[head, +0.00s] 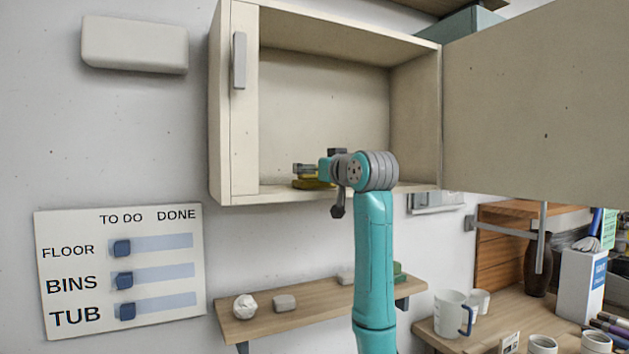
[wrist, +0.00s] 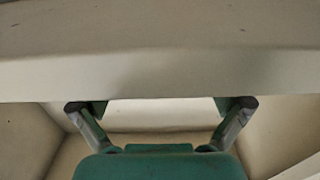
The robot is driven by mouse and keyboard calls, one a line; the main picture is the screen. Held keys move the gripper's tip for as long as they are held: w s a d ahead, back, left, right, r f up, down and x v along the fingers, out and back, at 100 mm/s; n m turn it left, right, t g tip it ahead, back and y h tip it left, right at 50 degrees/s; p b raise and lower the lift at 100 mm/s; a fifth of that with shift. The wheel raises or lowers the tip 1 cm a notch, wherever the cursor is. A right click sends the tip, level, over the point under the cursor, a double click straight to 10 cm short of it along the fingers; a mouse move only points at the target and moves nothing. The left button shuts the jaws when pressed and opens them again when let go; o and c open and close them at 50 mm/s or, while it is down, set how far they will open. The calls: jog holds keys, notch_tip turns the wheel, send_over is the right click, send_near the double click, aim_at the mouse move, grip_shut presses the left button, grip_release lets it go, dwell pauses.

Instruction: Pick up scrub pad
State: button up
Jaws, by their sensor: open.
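A flat yellow-olive pad (head: 314,184), which looks like the scrub pad, lies on the floor of the open wall cabinet near its front edge, in the head view. My gripper (head: 312,164) is at the cabinet opening, just above this pad and partly covering it. I cannot tell whether they touch. In the wrist view my gripper (wrist: 160,106) has its two fingers spread wide, with nothing seen between them but pale cabinet surface. The pad cannot be made out in the wrist view.
The cabinet (head: 232,187) has its door (head: 540,110) swung open to the right. Below, a wooden shelf (head: 315,306) holds a crumpled white ball (head: 244,307), a grey block (head: 284,303) and a green item (head: 399,272). Mugs (head: 452,313) stand on the counter at right.

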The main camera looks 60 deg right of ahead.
jog(key=shift+w+d, duration=0.3)
jog(key=shift+w, duration=0.25)
jog(key=c, duration=0.9)
jog(key=shift+r, duration=0.1)
